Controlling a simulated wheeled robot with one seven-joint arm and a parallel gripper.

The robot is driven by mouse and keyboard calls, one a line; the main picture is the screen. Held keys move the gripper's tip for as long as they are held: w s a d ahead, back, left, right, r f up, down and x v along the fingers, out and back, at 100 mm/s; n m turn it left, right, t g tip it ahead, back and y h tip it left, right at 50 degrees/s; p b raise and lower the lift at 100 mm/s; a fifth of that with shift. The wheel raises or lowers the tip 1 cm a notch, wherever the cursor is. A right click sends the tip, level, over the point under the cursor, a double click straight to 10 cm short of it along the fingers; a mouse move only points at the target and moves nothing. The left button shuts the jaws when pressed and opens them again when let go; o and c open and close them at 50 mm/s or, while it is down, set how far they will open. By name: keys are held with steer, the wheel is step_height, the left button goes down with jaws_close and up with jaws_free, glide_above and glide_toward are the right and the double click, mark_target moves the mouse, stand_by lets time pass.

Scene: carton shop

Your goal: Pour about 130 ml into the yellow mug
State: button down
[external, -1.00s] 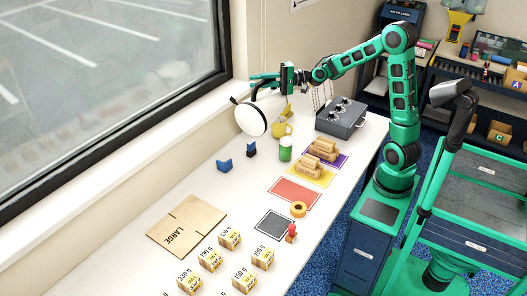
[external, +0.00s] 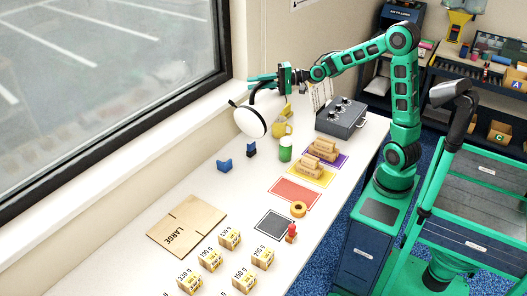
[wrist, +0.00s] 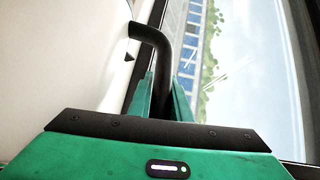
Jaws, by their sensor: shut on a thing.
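My gripper (external: 262,82) is shut on the black handle (wrist: 157,38) of a white kettle (external: 250,122). It holds the kettle tilted above the table near the window side. The kettle's white body also fills the left of the wrist view (wrist: 65,60). The yellow mug (external: 283,130) stands upright on the table, just right of the kettle in the external view. I cannot see the mug's inside, any stream or the liquid level clearly.
A grey control box (external: 341,117) is to the right. The window wall (external: 140,155) is close behind the kettle.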

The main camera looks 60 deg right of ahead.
steer(key=shift+n+g+h, duration=0.5)
steer(key=shift+n, duration=0.3)
steer(key=a+r, duration=0.2)
steer(key=a, duration=0.1)
steer(key=a+r, duration=0.1)
steer(key=a, duration=0.1)
steer(key=shift+r, duration=0.1)
steer(key=shift+a+r+n+h, duration=0.15)
steer(key=shift+a+n+h, duration=0.15)
steer(key=shift+a+h, duration=0.3)
steer(key=shift+a, duration=0.15)
steer(key=a+f+n+g+h+b, duration=0.1)
steer(key=a+f+n+h+b, duration=0.1)
steer(key=f, duration=0.6)
steer(key=w+a+f+n+g+h+b, duration=0.1)
steer(key=a+f+n+h+b, duration=0.2)
steer(key=a+f+h, duration=0.3)
steer(key=shift+a+f+n+g+h, duration=0.2)
steer(key=shift+f+n+g+h, duration=0.3)
steer(key=shift+f, duration=1.05)
